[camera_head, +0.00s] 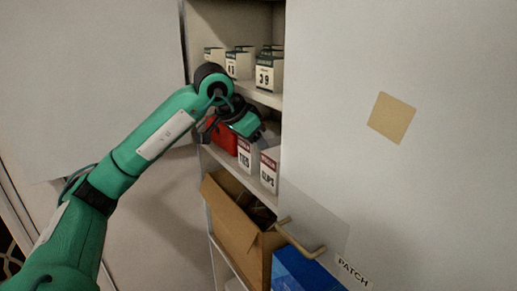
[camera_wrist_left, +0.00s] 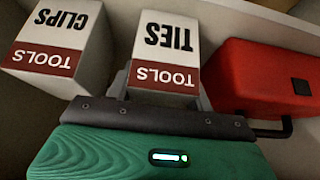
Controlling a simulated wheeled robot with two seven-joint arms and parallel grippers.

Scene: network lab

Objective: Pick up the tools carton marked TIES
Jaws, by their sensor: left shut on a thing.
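The white tools carton marked TIES (camera_head: 245,157) stands on the middle shelf in the head view. It also shows upside down in the left wrist view (camera_wrist_left: 168,44), with a dark red TOOLS band. My left gripper (camera_head: 252,135) reaches in from the left at the top of this carton. In the left wrist view its grey fingers (camera_wrist_left: 160,88) are shut on the TIES carton, one on each side. The carton appears to be still on the shelf, though its base is hidden from the wrist view. My right gripper is not in view.
A tools carton marked CLIPS (camera_head: 269,171) stands close to the right of TIES. A red case (camera_head: 223,137) is on its other side. Numbered cartons (camera_head: 268,75) fill the shelf above. A cardboard box (camera_head: 236,222) and a blue box (camera_head: 300,272) are below.

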